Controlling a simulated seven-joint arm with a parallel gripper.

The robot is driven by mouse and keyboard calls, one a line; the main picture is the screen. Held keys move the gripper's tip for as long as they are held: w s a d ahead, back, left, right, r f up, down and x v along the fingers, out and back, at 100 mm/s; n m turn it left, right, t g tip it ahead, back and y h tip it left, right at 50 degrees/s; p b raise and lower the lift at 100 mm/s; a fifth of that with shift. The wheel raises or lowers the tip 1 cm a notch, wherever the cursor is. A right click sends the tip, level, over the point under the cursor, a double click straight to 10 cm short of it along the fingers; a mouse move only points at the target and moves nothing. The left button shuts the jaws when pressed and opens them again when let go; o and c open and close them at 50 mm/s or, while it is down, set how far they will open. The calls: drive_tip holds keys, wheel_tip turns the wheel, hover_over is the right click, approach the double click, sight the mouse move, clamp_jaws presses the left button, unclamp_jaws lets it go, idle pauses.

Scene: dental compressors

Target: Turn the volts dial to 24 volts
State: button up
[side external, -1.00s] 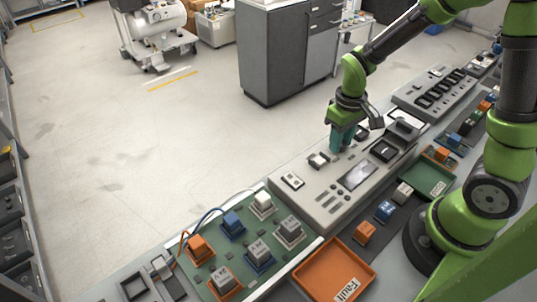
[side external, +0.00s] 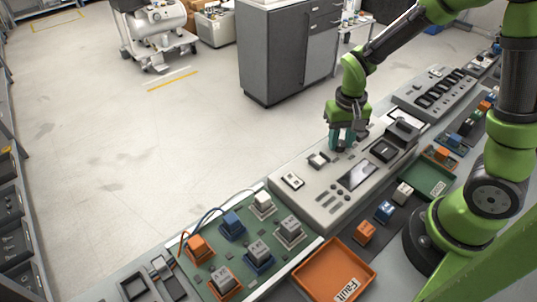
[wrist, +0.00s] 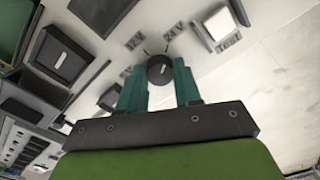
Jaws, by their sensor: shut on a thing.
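A round dark dial (wrist: 160,70) with a short light mark on top shows in the wrist view, on a light grey panel. In the side view my gripper (side external: 342,136) points down at the far edge of the grey console (side external: 307,204); the dial is mostly hidden there by the fingers.
The console carries a dark screen (side external: 358,175), a rocker switch (side external: 292,181) and other controls near the dial. A green board (side external: 205,262) with several block-like parts and an orange Fault tray (side external: 318,262) lie in front. A green tray (side external: 432,178) is at the right.

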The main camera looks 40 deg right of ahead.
sight(340, 142)
drive_tip(key=o, duration=1)
drive_tip(key=shift+o, duration=0.2)
wheel_tip(340, 142, up, 17)
drive_tip(key=s+a+r+n+t+y, duration=0.2)
drive_tip(key=s+a+t, duration=0.3)
drive_tip(key=s+t, duration=0.2)
drive_tip(key=shift+s+a+r, duration=0.15)
drive_tip(key=shift+s+r, duration=0.1)
drive_tip(key=shift+s, duration=0.2)
